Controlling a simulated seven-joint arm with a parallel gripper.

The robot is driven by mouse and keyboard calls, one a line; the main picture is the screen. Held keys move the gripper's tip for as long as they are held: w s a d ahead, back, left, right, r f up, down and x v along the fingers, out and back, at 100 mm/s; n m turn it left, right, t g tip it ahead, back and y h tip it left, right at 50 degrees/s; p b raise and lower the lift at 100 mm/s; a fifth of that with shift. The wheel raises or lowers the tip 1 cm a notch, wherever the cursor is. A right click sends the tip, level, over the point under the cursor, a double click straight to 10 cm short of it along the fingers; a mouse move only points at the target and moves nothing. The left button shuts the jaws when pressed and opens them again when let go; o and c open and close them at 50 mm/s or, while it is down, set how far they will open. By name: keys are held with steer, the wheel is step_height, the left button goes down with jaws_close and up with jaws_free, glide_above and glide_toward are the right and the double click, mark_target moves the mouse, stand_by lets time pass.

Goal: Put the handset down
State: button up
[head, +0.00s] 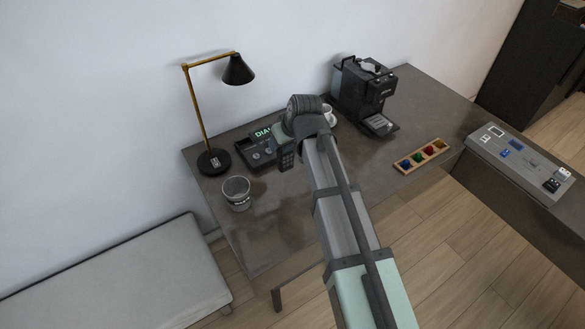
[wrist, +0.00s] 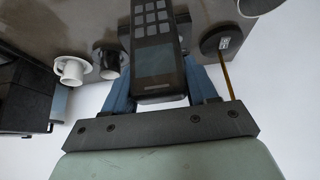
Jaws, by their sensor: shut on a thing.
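The handset (head: 286,159) is dark with a keypad and hangs from my gripper (head: 291,143) above the desk in the head view. In the wrist view the handset (wrist: 156,50) fills the space between the two blue fingers of my gripper (wrist: 157,72), its screen and keys facing the camera. My gripper is shut on it. The black phone base (head: 258,150), with a lit green display reading "DIA…", sits on the desk just left of the handset. My arm hides part of the base's right side.
A desk lamp (head: 213,161) and a grey cup (head: 236,191) stand left of the base. A coffee machine (head: 364,92) and a white cup (head: 329,115) are behind my arm. A tray of colored pods (head: 422,155) lies right. The front left desk surface is clear.

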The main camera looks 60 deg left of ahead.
mark_target(284, 160)
steer(key=shift+f, duration=4.15)
steer(key=shift+f, duration=0.15)
steer(key=o, duration=1.5)
steer(key=shift+o, duration=0.2)
steer(key=v, duration=1.2)
